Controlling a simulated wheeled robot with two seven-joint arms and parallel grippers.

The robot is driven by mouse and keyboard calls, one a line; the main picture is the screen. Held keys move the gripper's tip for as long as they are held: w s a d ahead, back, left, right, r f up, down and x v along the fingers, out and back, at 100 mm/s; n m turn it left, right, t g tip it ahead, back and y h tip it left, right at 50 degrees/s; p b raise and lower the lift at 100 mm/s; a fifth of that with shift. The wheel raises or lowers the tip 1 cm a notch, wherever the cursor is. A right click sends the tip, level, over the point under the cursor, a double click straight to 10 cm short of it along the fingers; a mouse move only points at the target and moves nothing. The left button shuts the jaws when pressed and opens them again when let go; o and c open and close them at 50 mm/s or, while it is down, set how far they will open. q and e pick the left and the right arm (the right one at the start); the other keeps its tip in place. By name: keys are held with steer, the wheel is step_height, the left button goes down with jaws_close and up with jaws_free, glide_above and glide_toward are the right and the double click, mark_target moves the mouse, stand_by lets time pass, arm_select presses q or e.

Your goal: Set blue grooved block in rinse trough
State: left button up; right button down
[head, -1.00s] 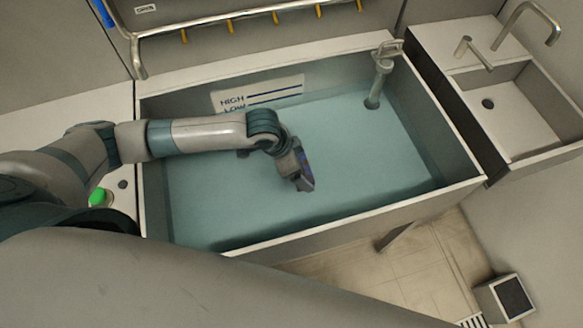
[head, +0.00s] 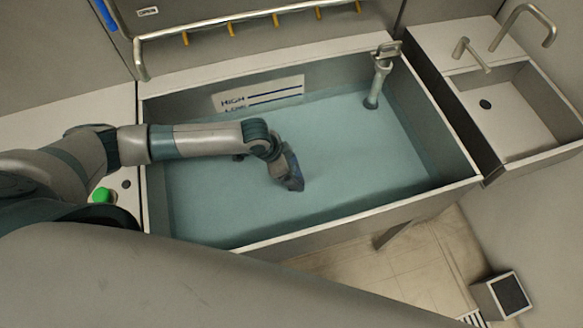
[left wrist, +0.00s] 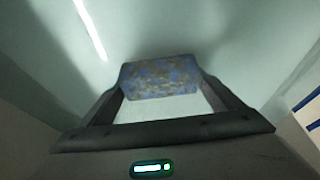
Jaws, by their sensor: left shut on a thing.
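The rinse trough (head: 262,246) is a large grey basin holding pale teal water, in the middle of the head view. My left gripper (head: 292,184) is down inside the trough's outline, left of its middle, with its tip at or in the water; I cannot tell how deep. In the left wrist view, the blue grooved block (left wrist: 160,78), worn and brownish in patches, sits between the two fingers of my left gripper (left wrist: 160,92), which is shut on it. Its grooves do not show clearly. In the head view the block is mostly hidden by the gripper. My right gripper is not in view.
A standpipe (head: 378,82) rises in the trough's back right corner. A level sign (head: 258,94) is on the back wall, below a rail with yellow hooks (head: 231,30). A small sink (head: 515,105) stands at the right. A green button (head: 101,195) is at the left.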

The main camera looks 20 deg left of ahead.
arm_select(q)
steer(key=shift+f, duration=0.3)
steer(key=o, duration=1.2)
steer(key=shift+f, duration=0.15)
steer(key=shift+c, duration=0.2)
steer(key=shift+r, duration=0.2)
steer(key=b+v, duration=0.1)
steer(key=v, duration=1.1)
steer(key=shift+b, duration=0.4)
